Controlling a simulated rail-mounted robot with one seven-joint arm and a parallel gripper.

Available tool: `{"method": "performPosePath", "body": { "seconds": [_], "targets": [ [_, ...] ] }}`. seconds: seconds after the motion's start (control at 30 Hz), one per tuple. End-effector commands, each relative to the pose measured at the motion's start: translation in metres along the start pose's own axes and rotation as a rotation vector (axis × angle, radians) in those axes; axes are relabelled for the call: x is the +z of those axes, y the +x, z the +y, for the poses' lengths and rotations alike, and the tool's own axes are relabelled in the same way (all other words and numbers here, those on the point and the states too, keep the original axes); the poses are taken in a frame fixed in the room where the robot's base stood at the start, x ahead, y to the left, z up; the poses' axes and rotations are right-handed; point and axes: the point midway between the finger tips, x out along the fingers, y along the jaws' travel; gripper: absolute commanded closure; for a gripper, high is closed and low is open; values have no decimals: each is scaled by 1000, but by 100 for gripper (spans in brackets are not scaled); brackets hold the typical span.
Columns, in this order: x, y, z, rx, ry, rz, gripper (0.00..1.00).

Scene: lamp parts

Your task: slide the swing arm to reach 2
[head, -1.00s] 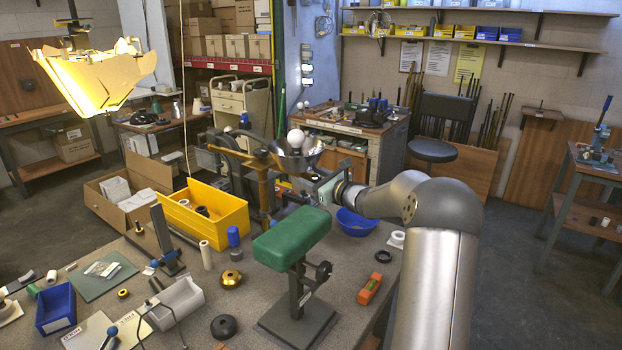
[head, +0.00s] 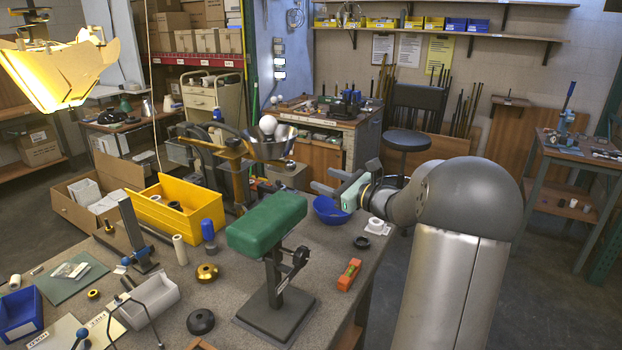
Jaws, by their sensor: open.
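Reach marks are too small to read. My gripper (head: 322,180) is open and empty, its fingers pointing left. In the picture it is to the right of the shade and lower, with a visible gap between them.
A green padded stand (head: 267,222) is in front of the swing arm. A yellow bin (head: 177,204) stands left, a blue bowl (head: 330,210) below my gripper. An orange level (head: 349,274) and a black ring (head: 361,242) lie right. A lit yellow lamp (head: 55,70) hangs upper left.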

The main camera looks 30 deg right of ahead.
Motion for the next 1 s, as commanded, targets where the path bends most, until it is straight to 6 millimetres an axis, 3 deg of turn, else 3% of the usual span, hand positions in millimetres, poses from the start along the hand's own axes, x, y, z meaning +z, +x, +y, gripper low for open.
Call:
{"method": "performPosePath", "body": {
  "seconds": [0.23,0.83,1.0],
  "targets": [
    [0,-22,0,0,-1,-1,48],
    [1,-23,0,4,-7,4,48],
    [7,-30,8,86,-148,123,48]
  ]
}}
